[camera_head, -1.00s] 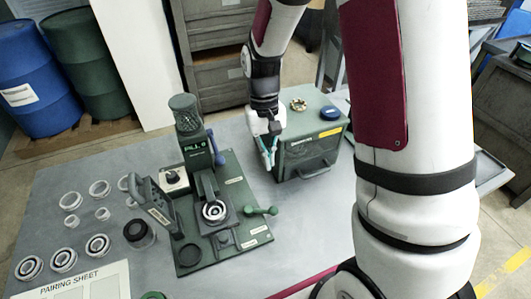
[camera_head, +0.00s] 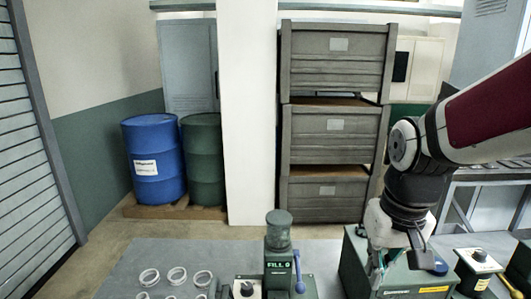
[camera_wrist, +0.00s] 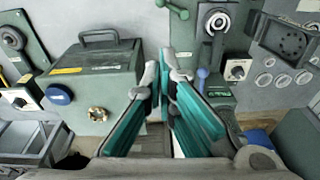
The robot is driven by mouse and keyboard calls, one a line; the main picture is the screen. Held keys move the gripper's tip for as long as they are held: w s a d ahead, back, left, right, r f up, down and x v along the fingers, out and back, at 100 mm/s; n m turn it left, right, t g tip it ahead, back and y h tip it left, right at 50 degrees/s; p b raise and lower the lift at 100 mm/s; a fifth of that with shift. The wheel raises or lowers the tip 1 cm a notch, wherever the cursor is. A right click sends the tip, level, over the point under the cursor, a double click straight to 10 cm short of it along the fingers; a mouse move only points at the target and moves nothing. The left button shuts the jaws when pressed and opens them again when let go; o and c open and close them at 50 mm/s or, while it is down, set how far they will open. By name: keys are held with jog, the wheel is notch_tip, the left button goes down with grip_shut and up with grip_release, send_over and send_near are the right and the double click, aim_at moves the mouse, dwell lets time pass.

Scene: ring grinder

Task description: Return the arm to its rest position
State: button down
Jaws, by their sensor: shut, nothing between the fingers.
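My arm comes in from the right in the head view, bent at a dark joint. My gripper (camera_head: 377,268) hangs down in front of the green box (camera_head: 352,262), and its tips are partly hard to make out there. In the wrist view my gripper (camera_wrist: 163,72) has its teal-padded fingers drawn together at the tips, with nothing between them. The green box (camera_wrist: 95,80), with a handle, lies to the left of the fingers in that view, apart from them.
The green fill station (camera_head: 278,255) stands on the grey table (camera_head: 150,255), with several pale rings (camera_head: 176,275) to its left. Barrels (camera_head: 153,160) and stacked crates (camera_head: 333,150) stand behind.

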jog(key=s+r+t, duration=0.4)
jog(key=s+r, duration=0.3)
jog(key=s, duration=0.3)
jog(key=shift+a+r+n, duration=0.15)
jog(key=shift+r+n, duration=0.15)
jog(key=shift+r, duration=0.05)
dwell(0.6)
